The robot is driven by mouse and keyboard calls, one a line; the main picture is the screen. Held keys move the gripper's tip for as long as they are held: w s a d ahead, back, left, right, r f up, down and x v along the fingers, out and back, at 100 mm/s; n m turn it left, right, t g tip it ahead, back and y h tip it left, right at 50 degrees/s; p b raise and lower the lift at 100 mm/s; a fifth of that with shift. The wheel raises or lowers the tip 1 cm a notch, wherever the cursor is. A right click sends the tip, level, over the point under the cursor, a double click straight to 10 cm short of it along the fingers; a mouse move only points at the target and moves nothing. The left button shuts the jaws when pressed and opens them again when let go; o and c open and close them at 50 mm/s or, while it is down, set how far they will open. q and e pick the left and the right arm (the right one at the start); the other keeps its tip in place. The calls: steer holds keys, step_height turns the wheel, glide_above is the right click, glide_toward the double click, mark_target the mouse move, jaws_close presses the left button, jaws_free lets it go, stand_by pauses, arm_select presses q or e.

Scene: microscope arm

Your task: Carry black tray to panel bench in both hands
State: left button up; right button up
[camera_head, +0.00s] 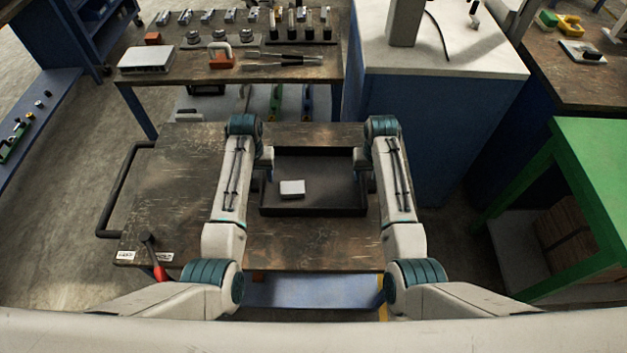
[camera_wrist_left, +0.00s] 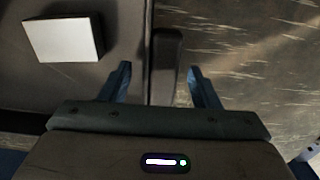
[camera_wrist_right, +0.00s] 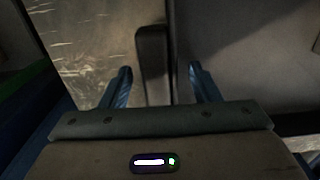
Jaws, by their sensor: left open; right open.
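The black tray (camera_head: 335,211) rests on the worn brown top of a cart (camera_head: 170,190), with a small white box (camera_head: 292,188) lying inside it. My left gripper (camera_head: 268,168) is at the tray's left side. In the left wrist view its open fingers (camera_wrist_left: 158,88) stand on either side of the tray's side wall or handle (camera_wrist_left: 165,60), with a gap to each finger. My right gripper (camera_head: 362,168) is at the tray's right side. In the right wrist view its open fingers (camera_wrist_right: 160,88) likewise straddle the tray's other side wall or handle (camera_wrist_right: 153,55).
A workbench (camera_head: 200,88) with metal parts and tools stands behind the cart. A blue cabinet with a pale top (camera_head: 460,50) is at the back right, and a green bench (camera_head: 595,150) at right. The cart has a black push handle (camera_head: 122,190) at left.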

arm_select(q)
steer(key=shift+f, duration=0.1)
arm_select(e)
steer(key=shift+f, duration=0.15)
arm_select(q)
steer(key=shift+c, duration=0.3)
arm_select(e)
steer(key=shift+c, duration=0.3)
arm_select(q)
jaws_close()
arm_select(e)
jaws_close()
steer(key=shift+r, duration=0.2)
